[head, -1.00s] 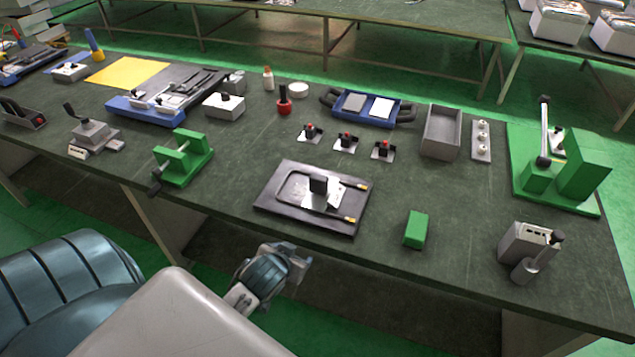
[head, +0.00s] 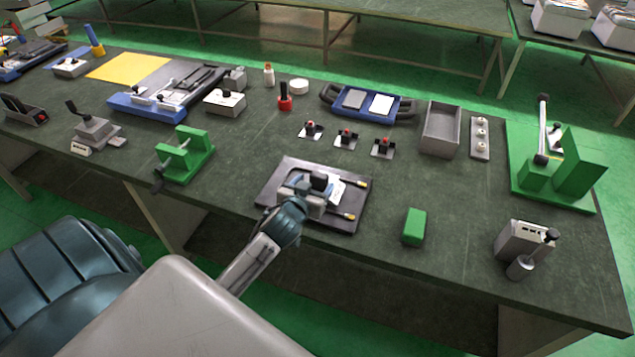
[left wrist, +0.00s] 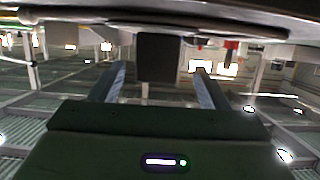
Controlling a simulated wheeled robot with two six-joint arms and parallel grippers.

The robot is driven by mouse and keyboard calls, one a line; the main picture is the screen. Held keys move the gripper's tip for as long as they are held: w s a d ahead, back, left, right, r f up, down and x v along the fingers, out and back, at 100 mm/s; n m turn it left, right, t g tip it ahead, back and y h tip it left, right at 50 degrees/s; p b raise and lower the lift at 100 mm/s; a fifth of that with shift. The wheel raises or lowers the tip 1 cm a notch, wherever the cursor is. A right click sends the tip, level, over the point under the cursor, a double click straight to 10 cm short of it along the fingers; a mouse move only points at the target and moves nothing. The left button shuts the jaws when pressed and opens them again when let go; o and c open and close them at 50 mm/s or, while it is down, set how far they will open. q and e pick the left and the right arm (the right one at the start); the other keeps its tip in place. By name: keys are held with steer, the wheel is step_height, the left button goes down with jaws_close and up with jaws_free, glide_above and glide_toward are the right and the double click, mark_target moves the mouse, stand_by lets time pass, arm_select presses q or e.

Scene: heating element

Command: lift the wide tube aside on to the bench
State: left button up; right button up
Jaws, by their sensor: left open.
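A thin grey U-shaped tube with brass ends (head: 348,216) lies on a dark flat plate (head: 285,213) near the bench's front edge. A black block (head: 319,181) stands on a pale metal piece between the tube's legs. My left gripper (head: 312,191) is over the plate at this block and hides the tube's bend. In the left wrist view its two fingers (left wrist: 160,72) are apart, with the dark block (left wrist: 160,56) between and beyond them. I cannot tell whether they touch it. A tube (left wrist: 120,22) runs across the top of that view. My right gripper is out of view.
A green block (head: 415,226) stands right of the plate. A green clamp stand (head: 187,157) is to its left. Small red-topped switches (head: 346,137) sit behind it. A grey box with a knob (head: 522,245) is at far right. Bare bench (head: 460,200) lies between.

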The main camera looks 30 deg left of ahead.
mark_target(322, 175)
arm_select(q)
steer(key=shift+w+a+p, duration=0.1)
steer(key=shift+w+p, duration=0.25)
steer(key=shift+w, duration=0.2)
steer(key=p+x, duration=0.1)
steer(key=x, duration=0.3)
steer(key=shift+w+p, duration=0.1)
steer(key=shift+p, duration=0.3)
steer(key=shift+w+f, duration=0.15)
steer(key=shift+c, duration=0.9)
steer(key=c, duration=1.2)
steer(key=shift+o, duration=0.2)
